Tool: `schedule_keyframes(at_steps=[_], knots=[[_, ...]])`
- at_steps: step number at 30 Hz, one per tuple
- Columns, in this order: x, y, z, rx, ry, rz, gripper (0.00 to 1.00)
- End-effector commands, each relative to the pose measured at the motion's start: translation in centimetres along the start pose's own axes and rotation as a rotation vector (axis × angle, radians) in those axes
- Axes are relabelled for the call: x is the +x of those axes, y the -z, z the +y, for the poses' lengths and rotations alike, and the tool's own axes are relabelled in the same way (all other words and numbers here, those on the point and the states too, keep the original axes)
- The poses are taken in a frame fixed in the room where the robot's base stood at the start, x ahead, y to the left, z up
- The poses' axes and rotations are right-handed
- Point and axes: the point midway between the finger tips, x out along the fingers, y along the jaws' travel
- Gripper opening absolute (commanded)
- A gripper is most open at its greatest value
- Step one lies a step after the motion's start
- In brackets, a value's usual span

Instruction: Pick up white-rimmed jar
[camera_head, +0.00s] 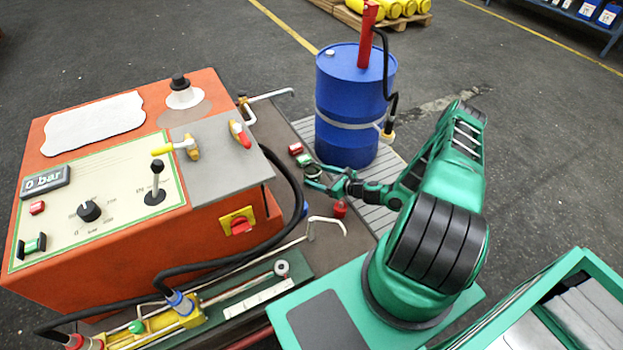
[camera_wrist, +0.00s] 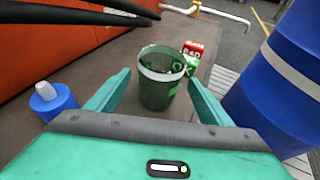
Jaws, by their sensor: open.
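The white-rimmed jar (camera_wrist: 158,92) is a dark green, open-topped vessel with a white band near its rim. In the wrist view it stands upright on the brown surface. My gripper (camera_wrist: 158,80) is open, with one green finger on each side of the jar. A narrow gap shows between each finger and the jar's wall, and nothing is held. In the head view my gripper (camera_head: 314,178) reaches in low at the edge of the brown platform, by the blue drum. The jar is small there and hard to tell apart from the green fingers.
A red, white and green box (camera_wrist: 190,58) stands just behind the jar. A blue bottle with a pale cap (camera_wrist: 53,100) is left of my gripper. The large blue drum (camera_head: 347,110) stands close on the right. The orange machine (camera_head: 130,255), with black hoses, is on the left.

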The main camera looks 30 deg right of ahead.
Motion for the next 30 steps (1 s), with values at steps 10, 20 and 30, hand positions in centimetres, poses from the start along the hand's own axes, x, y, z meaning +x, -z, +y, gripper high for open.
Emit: schedule_keyframes(at_steps=[10, 20, 30], knots=[[3.7, -0.2, 0.1, -0.001, -0.001, 0.000, 0.74], [3.8, -0.2, 0.1, 0.000, -0.001, 0.000, 0.48], [3.8, -0.2, 0.1, 0.000, -0.001, -0.001, 0.27]])
